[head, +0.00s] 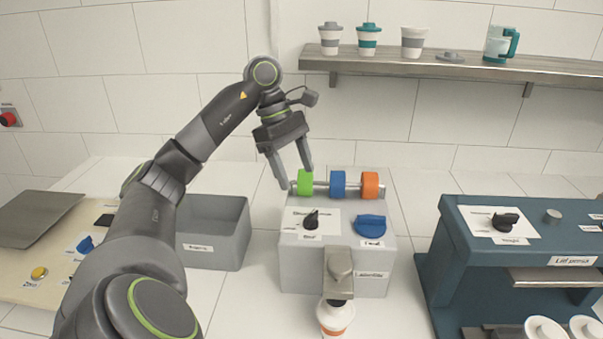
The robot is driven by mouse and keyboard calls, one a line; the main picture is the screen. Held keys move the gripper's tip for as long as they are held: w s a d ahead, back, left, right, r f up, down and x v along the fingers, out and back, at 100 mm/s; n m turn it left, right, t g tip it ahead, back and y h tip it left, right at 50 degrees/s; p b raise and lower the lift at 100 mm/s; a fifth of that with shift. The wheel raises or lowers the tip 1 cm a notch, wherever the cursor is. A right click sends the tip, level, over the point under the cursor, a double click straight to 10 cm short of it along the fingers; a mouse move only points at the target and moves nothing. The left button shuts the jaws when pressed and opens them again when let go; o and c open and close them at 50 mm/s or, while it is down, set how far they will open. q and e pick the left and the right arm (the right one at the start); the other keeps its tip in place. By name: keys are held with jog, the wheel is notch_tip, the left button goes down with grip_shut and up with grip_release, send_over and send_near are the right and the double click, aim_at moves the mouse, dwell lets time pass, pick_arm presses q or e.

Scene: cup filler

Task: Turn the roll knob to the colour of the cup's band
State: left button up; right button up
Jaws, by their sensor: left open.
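The grey cup filler (333,267) stands on the counter in the middle. My right gripper is out of view.
A grey bin (243,232) stands left of the filler. A blue-green machine (520,225) with a black knob stands at the right, white cups in front of it. A wall shelf (440,66) holds several cups above.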

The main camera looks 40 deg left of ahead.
pick_arm(q)
jog(key=p+v, duration=0.5)
jog(key=v, duration=0.2)
jog(key=shift+r+p, duration=0.3)
jog(key=shift+r, duration=0.1)
jog(key=shift+a+f, duration=0.1)
jog(key=shift+a, duration=0.05)
